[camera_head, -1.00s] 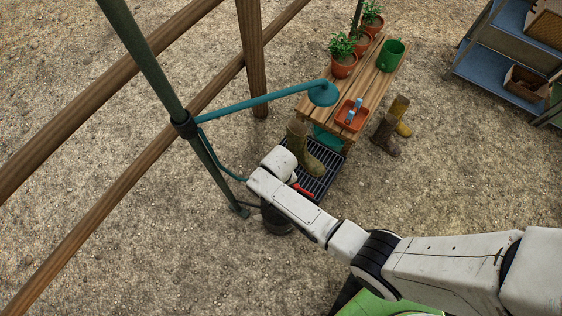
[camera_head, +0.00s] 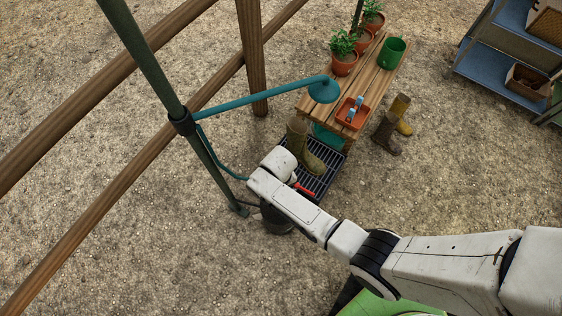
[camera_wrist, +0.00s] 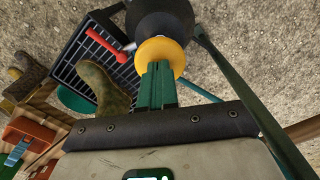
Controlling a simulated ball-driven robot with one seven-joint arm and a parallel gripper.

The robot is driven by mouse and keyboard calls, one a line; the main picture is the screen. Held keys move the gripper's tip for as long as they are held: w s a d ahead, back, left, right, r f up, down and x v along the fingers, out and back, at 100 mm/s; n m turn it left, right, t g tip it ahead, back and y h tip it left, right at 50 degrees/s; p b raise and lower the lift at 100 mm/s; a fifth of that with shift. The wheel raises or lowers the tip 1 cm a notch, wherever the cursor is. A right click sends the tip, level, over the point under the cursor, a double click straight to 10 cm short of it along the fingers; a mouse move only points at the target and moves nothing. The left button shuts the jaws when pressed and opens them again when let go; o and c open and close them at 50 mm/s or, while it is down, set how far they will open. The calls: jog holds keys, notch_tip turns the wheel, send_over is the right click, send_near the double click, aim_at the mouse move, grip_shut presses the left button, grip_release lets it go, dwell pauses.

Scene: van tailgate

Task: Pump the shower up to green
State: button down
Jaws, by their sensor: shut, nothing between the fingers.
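The shower has a teal head (camera_head: 323,89) on a teal arm fixed to a green pole (camera_head: 150,65). A hose runs down to a dark tank (camera_head: 276,221) on the ground, partly hidden by my arm. In the wrist view the dark tank (camera_wrist: 160,16) shows at the top, with a round yellow part (camera_wrist: 172,50) on its near side. My gripper (camera_wrist: 158,68) has green fingers pressed together, empty, tips at or just over the yellow part; I cannot tell if they touch. In the head view my arm hides the fingers. No gauge with green is visible.
A red-handled thing (camera_wrist: 104,44) lies over a black grate (camera_wrist: 72,58) beside the tank. A boot (camera_wrist: 103,88) stands on the grate. A wooden bench (camera_head: 340,97) with pots is behind, more boots (camera_head: 389,133) beside it. A wooden fence (camera_head: 90,88) runs at left.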

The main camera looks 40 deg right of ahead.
jog(key=shift+f+b, duration=1.3)
jog(key=shift+f, duration=0.5)
jog(key=shift+r, duration=0.2)
notch_tip(320, 180, up, 5)
jog(key=p, duration=0.5)
